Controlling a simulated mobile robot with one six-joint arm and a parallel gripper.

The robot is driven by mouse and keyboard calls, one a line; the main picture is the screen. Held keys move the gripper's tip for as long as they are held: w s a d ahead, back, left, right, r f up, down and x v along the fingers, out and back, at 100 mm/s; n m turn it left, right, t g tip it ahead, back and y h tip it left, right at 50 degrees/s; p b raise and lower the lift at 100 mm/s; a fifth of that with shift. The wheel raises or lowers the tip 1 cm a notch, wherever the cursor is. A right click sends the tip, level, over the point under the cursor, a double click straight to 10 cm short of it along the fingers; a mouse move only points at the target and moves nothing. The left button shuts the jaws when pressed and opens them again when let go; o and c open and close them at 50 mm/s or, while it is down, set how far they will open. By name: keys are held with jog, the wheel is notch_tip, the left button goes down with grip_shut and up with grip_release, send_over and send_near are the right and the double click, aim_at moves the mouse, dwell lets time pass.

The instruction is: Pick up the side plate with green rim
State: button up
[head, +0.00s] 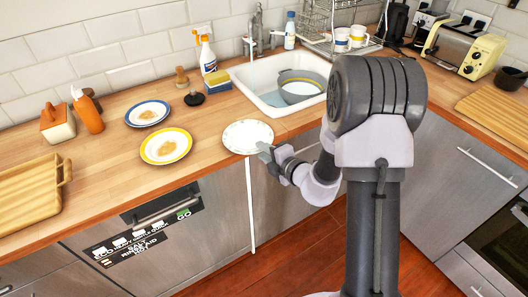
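Three plates lie on the wooden counter. The plate nearest my gripper (266,152) is white with faint specks along its rim (247,136); a green rim is not clear at this size. A yellow-rimmed plate (166,146) and a blue-rimmed plate (148,113) lie to its left, each with a brown patch in the middle. My gripper is at the front right edge of the white plate, by the counter's front edge. Its fingertips overlap the plate's rim in the picture. I cannot tell whether they touch or grip it.
A white sink (250,80) with a grey bowl (300,88) is behind the plate. A spray bottle (206,54), sponges (217,80) and a dark plunger-like tool (193,97) stand behind. A wooden tray (30,195) is at far left. Bare counter lies between tray and plates.

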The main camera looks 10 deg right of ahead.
jog(key=p+v, duration=1.1)
jog(key=v, duration=0.6)
jog(key=shift+s, duration=0.2)
jog(key=shift+d, duration=0.1)
jog(key=shift+d, duration=0.15)
